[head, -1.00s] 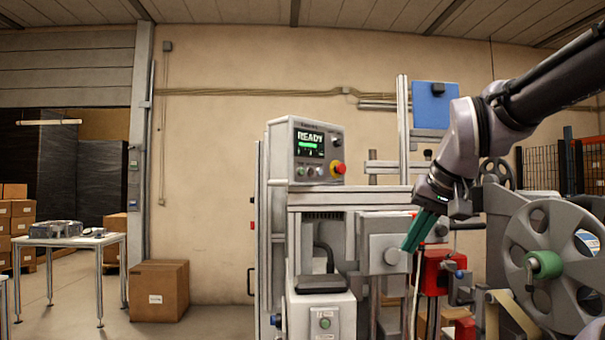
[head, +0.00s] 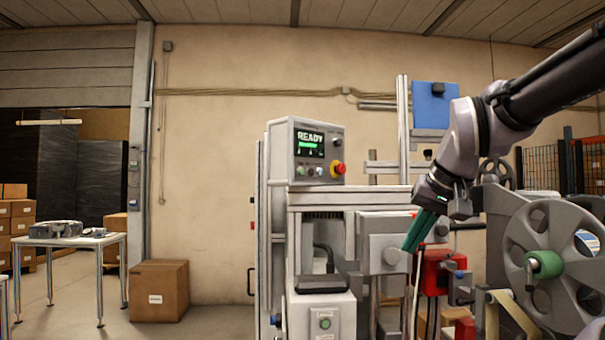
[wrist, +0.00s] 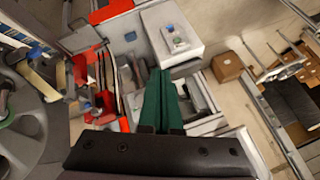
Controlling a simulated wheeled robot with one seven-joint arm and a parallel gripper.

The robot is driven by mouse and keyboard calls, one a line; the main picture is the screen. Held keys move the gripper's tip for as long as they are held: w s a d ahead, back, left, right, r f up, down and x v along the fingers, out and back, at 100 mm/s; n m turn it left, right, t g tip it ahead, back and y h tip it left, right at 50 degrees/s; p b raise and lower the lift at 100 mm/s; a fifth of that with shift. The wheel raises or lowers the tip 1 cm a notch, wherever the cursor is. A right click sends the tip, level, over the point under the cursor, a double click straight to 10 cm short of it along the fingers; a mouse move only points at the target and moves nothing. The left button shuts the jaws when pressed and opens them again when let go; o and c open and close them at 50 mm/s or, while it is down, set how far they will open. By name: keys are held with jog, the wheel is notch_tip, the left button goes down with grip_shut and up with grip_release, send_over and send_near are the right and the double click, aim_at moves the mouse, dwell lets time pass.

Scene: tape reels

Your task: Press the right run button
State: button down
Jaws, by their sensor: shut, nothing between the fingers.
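A white box with a green run button (head: 325,323) on its front face stands low in the middle of the machine in the head view. I cannot tell surely whether this is the right run button. My gripper (head: 406,249) has green fingers pointing down and left, right of and above that box in the head view, apart from the button. In the wrist view the gripper (wrist: 164,72) is shut and empty.
A control panel (head: 318,152) reading READY has a red emergency knob (head: 338,168). A grey panel with a round knob (head: 391,256) is near my fingertips. A red unit (head: 436,272) and a large reel (head: 556,250) stand right. Floor at left is partly clear beside a cardboard box (head: 159,291).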

aim_at(302, 172)
dwell(0.6)
jog(key=w+a+r+n+t, duration=0.1)
jog(key=w+r, duration=0.4)
jog(key=w, duration=0.5)
jog(key=w+a+r+n+t, duration=0.1)
jog(key=w+a+r+n, duration=0.2)
jog(key=w, duration=0.7)
jog(key=w+a+r+n+t, duration=0.1)
jog(key=w+a+r, duration=0.4)
jog(key=w, duration=0.5)
notch_tip(302, 172, up, 2)
jog(key=shift+a+r+n+t+h, duration=0.15)
jog(key=shift+a+n+t+h, duration=0.15)
jog(key=shift+n, duration=0.1)
jog(key=w+a, duration=0.5)
jog(key=w, duration=0.1)
jog(key=shift+w+a, duration=0.15)
jog(key=shift+w, duration=0.25)
jog(key=shift+w, duration=0.1)
jog(key=shift+w+a, duration=0.25)
